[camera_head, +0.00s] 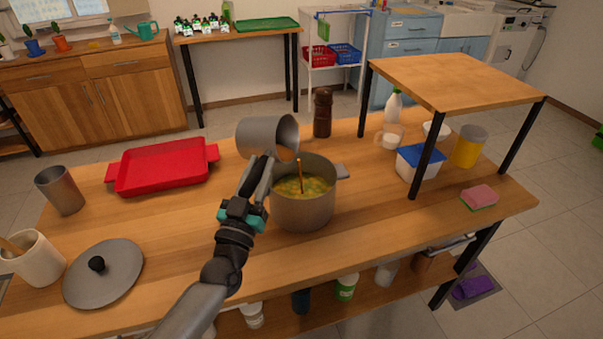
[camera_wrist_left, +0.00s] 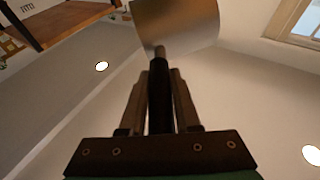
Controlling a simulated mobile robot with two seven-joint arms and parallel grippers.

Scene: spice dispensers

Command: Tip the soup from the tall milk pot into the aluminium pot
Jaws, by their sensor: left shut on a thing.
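The tall grey milk pot (camera_head: 258,136) is tipped on its side, its mouth turned right above the left rim of the aluminium pot (camera_head: 304,211). My left gripper (camera_head: 263,167) is shut on the milk pot's dark handle, which the left wrist view shows between the fingers (camera_wrist_left: 160,95), below the metal pot wall (camera_wrist_left: 180,22). The aluminium pot stands upright on the table and holds yellow-green soup (camera_head: 310,188). A thin orange-brown streak (camera_head: 300,175) runs from near the milk pot's lip into the soup; I cannot tell if it is liquid or a spoon. My right gripper is not in view.
A red tray (camera_head: 163,168), a metal cup (camera_head: 60,190), a white crock (camera_head: 33,259) and a grey lid (camera_head: 104,274) lie to the left. A brown pepper mill (camera_head: 323,112) stands behind the pots. A raised wooden shelf (camera_head: 455,80) stands at right.

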